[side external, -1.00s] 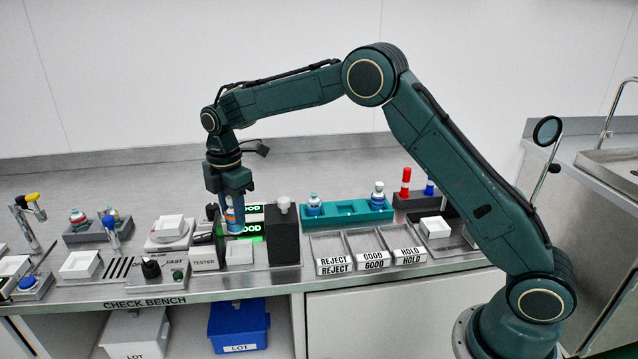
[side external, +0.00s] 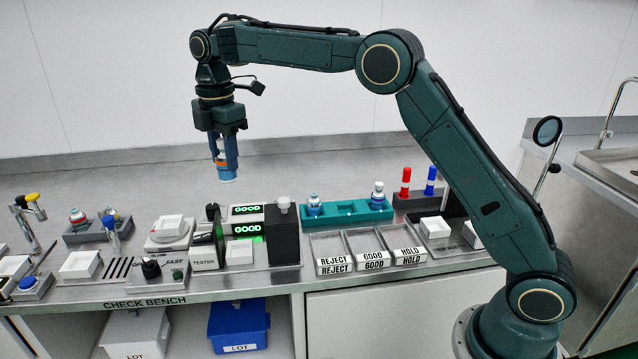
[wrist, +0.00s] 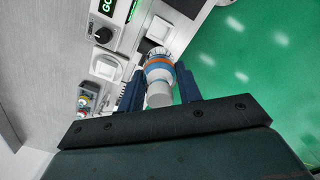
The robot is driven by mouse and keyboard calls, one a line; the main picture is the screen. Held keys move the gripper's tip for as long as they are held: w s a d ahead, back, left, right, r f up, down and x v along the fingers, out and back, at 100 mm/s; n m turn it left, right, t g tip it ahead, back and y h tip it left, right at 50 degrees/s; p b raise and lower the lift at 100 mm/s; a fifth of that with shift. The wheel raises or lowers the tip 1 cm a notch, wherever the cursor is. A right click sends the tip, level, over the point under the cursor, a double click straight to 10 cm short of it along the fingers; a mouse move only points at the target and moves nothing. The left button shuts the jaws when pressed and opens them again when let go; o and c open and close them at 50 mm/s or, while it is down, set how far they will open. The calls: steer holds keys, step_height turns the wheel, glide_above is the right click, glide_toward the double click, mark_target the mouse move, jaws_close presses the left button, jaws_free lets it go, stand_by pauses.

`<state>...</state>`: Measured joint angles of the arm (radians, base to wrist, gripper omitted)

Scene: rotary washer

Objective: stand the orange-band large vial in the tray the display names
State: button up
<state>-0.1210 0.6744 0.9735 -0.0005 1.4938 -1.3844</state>
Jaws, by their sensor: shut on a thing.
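My gripper (side external: 222,146) is shut on the orange-band large vial (side external: 226,172) and holds it upright in the air, well above the bench. In the wrist view the vial (wrist: 159,74) shows its orange and blue bands between my two fingers. The display (side external: 248,229) on the tester reads GOOD in green, and a second GOOD shows just above it. Three trays stand to the right: REJECT (side external: 334,266), GOOD (side external: 373,262) and HOLD (side external: 408,257). All three look empty.
A black block (side external: 283,237) with a light knob stands between the tester and the trays. A teal rack (side external: 346,211) with two vials sits behind the trays. Red (side external: 405,182) and blue (side external: 430,181) markers stand at right.

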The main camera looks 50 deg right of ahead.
stand_by(0.5)
steer(key=shift+s+d, duration=0.25)
steer(key=shift+d, duration=0.35)
steer(key=s+d+r+m, duration=0.1)
steer(key=s+d+m, duration=0.6)
steer(key=d, duration=0.5)
steer(key=m, duration=0.6)
glide_above(364, 245)
steer(key=f, duration=0.1)
steer(key=shift+d+f, duration=0.1)
steer(key=shift+f, duration=0.1)
steer(key=shift+f, duration=0.1)
step_height(364, 245, down, 16)
steer(key=shift+r, duration=0.2)
steer(key=shift+f, duration=0.1)
steer(key=shift+f, duration=2)
